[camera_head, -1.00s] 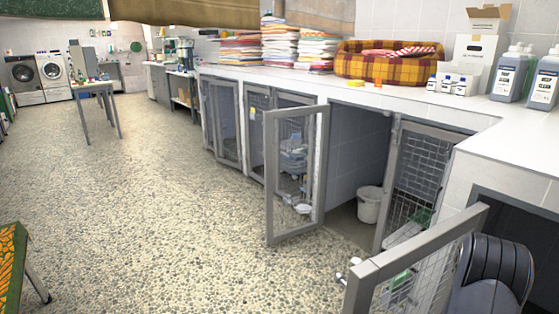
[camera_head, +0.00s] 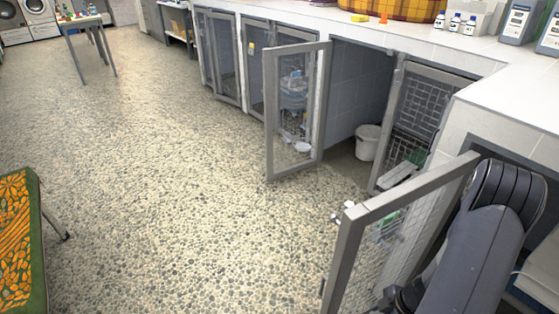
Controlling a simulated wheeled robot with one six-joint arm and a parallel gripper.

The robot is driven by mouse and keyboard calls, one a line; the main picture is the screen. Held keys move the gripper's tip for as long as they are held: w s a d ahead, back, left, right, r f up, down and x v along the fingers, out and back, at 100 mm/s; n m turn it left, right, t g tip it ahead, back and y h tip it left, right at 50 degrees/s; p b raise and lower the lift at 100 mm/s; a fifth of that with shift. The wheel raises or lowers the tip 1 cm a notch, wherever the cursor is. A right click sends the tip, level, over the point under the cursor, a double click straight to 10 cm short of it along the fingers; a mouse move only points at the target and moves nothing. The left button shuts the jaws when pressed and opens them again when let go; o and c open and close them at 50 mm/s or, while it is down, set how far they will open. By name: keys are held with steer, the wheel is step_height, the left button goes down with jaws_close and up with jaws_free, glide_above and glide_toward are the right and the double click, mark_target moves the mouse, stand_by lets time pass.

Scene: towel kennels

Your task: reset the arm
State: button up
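My arm (camera_head: 480,245) shows at the lower right as dark grey links, beside an open mesh kennel door (camera_head: 345,245). A darker part of my arm reaches the bottom edge of the picture, low behind the door frame. My gripper's fingers are not in view.
Another kennel door (camera_head: 270,125) stands open further back, with a white bucket (camera_head: 367,142) inside that kennel. A white counter (camera_head: 500,105) runs above the kennels. A green and orange padded bench (camera_head: 20,235) stands at the left. The pebbled floor (camera_head: 190,200) between is clear.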

steer(key=b+x, duration=0.4)
steer(key=x, duration=0.3)
steer(key=shift+f, duration=0.3)
steer(key=shift+r+m+b, duration=0.1)
steer(key=shift+m+b, duration=0.5)
steer(key=shift+b, duration=0.65)
steer(key=shift+m+t+b, duration=0.4)
steer(key=shift+m+b, duration=0.1)
steer(key=shift+b, duration=0.75)
